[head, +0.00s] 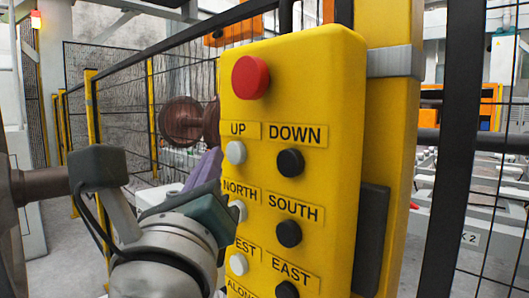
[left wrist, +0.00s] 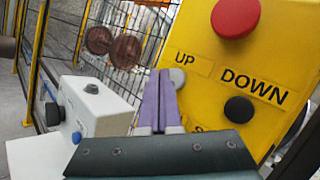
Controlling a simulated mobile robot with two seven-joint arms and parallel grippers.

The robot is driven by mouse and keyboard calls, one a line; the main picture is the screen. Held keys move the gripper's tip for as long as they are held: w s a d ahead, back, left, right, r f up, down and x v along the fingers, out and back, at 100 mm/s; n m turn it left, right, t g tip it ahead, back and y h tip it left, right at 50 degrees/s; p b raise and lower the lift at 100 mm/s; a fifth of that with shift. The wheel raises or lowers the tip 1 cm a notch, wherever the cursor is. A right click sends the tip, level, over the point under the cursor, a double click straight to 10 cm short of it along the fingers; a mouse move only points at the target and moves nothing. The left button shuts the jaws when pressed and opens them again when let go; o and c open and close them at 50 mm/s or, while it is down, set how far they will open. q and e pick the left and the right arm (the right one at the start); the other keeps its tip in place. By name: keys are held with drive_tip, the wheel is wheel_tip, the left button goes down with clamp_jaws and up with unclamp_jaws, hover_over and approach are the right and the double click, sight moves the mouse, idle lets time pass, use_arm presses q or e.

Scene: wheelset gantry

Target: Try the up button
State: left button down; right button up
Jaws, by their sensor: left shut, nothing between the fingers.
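The yellow control pendant (head: 340,130) stands upright, with a red knob (head: 250,77) at its top. Below it are labelled rows of white and black buttons. The white UP button (head: 236,153) is at the left of the top row, with the black DOWN button (head: 290,162) on its right. My left gripper (head: 214,156) is shut and empty, its purple fingers just left of the UP button. In the left wrist view the fingertips (left wrist: 160,74) overlap the left edge of the UP button (left wrist: 179,77). I cannot tell whether they touch it. My right gripper is out of view.
The pendant is fixed beside a yellow post (head: 398,150) at a black mesh fence (head: 110,120). A rusty wheelset (head: 182,122) stands behind the fence.

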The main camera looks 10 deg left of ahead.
use_arm(q)
drive_tip(key=shift+w+d, duration=0.1)
drive_tip(key=shift+w, duration=0.05)
drive_tip(key=shift+w+d, duration=0.15)
drive_tip(key=shift+w, duration=0.05)
drive_tip(key=shift+w+d+b, duration=0.25)
drive_tip(key=shift+w+b, duration=0.05)
drive_tip(key=shift+b, duration=0.2)
idle(0.6)
idle(1.1)
drive_tip(key=shift+s+a, duration=0.5)
drive_tip(key=shift+s, duration=0.15)
drive_tip(key=s+a, duration=0.1)
drive_tip(key=s, duration=0.1)
drive_tip(key=s+a+p, duration=0.1)
drive_tip(key=s+a, duration=0.1)
idle(0.4)
